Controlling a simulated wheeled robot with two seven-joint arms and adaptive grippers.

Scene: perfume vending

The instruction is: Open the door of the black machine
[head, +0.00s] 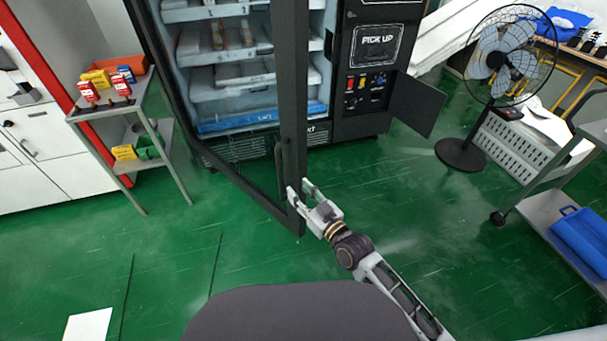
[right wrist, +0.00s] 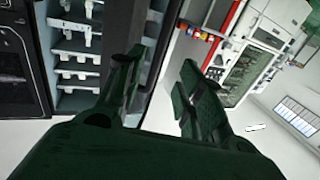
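The black machine (head: 375,60) stands at the back, with a "PICK UP" panel on its right part. Its dark-framed glass door (head: 292,90) is swung out towards me, away from the lit shelves. A dark handle (head: 281,160) sits near the door's free edge. My right gripper (head: 300,188) is at the lower part of that edge, its two fingers apart. In the right wrist view the fingers (right wrist: 158,80) are spread, with the door frame (right wrist: 152,45) showing between them. I cannot tell whether either finger touches it. My left gripper is not in view.
A metal rack (head: 110,105) with small boxes stands left of the door. A black fan (head: 470,155) and a cart (head: 565,215) stand at the right. A small dark flap (head: 417,105) sticks out from the machine's lower right. The green floor (head: 130,245) is mostly clear.

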